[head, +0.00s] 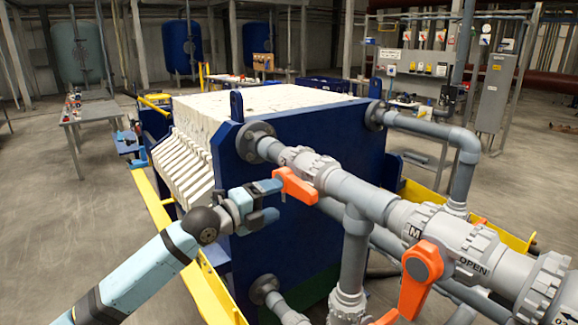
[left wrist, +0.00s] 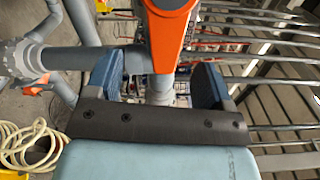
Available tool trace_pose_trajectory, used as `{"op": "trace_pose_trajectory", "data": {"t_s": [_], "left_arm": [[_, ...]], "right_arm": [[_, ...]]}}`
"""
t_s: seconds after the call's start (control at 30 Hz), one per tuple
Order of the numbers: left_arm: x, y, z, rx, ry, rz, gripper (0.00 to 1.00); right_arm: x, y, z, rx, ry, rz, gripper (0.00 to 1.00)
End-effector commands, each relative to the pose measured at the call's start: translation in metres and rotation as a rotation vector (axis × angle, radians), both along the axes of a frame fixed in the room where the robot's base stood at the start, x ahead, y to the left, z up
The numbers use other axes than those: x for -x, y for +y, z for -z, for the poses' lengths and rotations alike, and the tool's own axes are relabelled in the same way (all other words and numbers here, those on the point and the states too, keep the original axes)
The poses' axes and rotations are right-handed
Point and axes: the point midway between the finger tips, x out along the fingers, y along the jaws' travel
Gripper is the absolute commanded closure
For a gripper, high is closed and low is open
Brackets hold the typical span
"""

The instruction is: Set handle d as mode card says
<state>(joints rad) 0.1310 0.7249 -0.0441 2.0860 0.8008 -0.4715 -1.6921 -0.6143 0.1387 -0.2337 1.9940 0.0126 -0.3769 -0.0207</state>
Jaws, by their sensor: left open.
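An orange valve handle (head: 295,186) sits on the upper grey pipe beside the blue press end plate. A second, larger orange handle (head: 420,280) hangs downward from a valve at the lower right, near the marks "M" and "OPEN". A third orange handle (head: 386,318) shows partly at the bottom edge. I cannot tell which one is d. My left gripper (head: 268,200) is open, just left of the upper handle. In the left wrist view an orange handle with a grey middle (left wrist: 170,35) lies ahead between the open fingers; contact is unclear. No mode card is readable. My right gripper is out of view.
Grey pipes (head: 365,196) crowd the right front. The blue press (head: 310,150) with white plates stands behind. A yellow rail (head: 160,205) runs along its left side. A pale hose (left wrist: 25,145) lies at left in the wrist view. Floor (head: 70,230) at left is clear.

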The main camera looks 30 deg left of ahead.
Motion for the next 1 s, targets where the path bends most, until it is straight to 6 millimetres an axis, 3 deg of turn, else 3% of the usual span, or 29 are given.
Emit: {"op": "trace_pose_trajectory", "data": {"t_s": [0.03,0.17,0.4,0.6,0.97,1.0], "left_arm": [[0.001,-0.001,-0.009,0.048,0.019,-0.001,0.25],[0.001,-0.004,-0.016,0.151,0.061,-0.001,0.25],[-0.040,-0.020,-0.009,0.145,0.059,-0.001,0.25],[-0.063,-0.029,-0.008,0.145,0.059,-0.001,0.25],[-0.068,-0.032,-0.008,0.143,0.059,-0.001,0.25],[-0.068,-0.032,-0.008,0.143,0.059,-0.001,0.29]], "right_arm": [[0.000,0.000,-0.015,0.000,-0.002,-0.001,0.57],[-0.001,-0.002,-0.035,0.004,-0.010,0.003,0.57],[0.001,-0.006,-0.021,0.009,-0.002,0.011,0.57],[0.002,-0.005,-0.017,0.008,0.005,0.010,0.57],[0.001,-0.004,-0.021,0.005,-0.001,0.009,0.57],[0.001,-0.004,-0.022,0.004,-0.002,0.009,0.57]]}}
